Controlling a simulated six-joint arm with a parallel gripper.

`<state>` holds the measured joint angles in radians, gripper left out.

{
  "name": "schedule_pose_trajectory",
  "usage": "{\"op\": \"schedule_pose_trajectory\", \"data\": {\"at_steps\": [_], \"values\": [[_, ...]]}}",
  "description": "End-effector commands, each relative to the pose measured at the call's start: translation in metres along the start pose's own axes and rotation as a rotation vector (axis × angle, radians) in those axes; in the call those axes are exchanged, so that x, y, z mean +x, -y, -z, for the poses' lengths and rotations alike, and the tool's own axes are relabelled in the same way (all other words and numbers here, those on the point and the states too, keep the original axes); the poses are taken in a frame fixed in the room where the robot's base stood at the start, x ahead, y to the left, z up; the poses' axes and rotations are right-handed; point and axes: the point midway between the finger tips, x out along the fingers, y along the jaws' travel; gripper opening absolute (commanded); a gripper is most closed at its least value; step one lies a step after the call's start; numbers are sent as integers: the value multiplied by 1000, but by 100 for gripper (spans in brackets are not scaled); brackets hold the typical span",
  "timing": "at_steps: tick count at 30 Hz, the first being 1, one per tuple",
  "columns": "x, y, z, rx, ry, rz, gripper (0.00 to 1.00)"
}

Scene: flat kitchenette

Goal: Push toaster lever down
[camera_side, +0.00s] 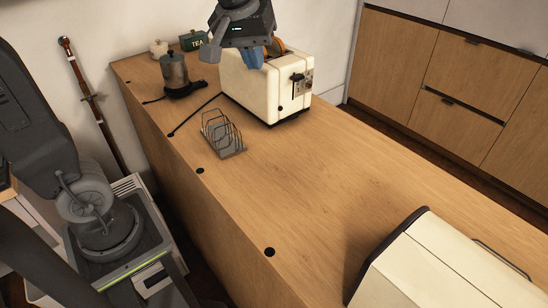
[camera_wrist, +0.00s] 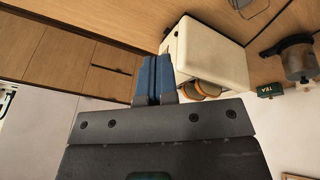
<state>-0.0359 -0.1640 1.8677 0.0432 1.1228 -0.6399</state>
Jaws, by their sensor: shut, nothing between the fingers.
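The cream toaster (camera_side: 262,92) stands at the far end of the wooden counter. Its black lever (camera_side: 297,77) sticks out high on the end face that looks right, beside a small control panel. Browned bread (camera_side: 279,46) shows at its top. My gripper (camera_side: 256,62) hangs over the toaster's top in the side view, its blue fingers shut and empty, pointing down. In the wrist view the shut fingers (camera_wrist: 155,61) lie beside the toaster (camera_wrist: 214,52), with bread (camera_wrist: 205,89) at its slots. The lever is not clear there. I cannot tell whether the fingers touch the toaster.
A wire toast rack (camera_side: 222,135) stands in front of the toaster. A cream box-like thing (camera_side: 432,265) is at the near right. The counter between is clear.

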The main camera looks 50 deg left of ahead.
Motion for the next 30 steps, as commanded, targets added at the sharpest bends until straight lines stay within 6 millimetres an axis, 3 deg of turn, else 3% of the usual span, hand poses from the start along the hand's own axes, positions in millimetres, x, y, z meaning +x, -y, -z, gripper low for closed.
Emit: {"op": "schedule_pose_trajectory", "data": {"at_steps": [1,6,12,19,30], "values": [[-6,11,-20,76,-17,-20,0],[-4,45,-79,346,-78,-71,0],[10,73,-126,571,-136,-101,0],[18,82,-141,652,-156,-108,0],[14,77,-132,619,-144,-102,0]]}}
